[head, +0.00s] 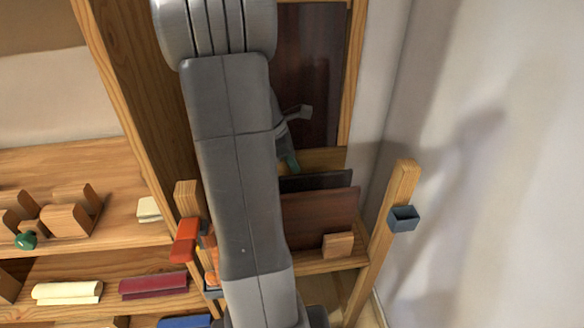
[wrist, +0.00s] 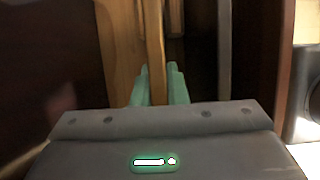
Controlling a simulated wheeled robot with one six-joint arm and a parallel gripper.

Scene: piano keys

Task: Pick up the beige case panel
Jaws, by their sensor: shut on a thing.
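My gripper (wrist: 158,86) has green fingertips, one on each side of a narrow tan upright edge. It is shut on this beige case panel (wrist: 155,50), seen nearly edge-on in the wrist view. A tan strip (head: 325,158) shows there behind a black panel. I cannot tell whether it is the same panel.
The black panel (head: 318,181) and a reddish-brown panel (head: 325,218) stand in a wooden rack, with a small wooden block (head: 338,245) in front. Shelves with wooden parts (head: 70,215) and cloths (head: 155,284) stand at left.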

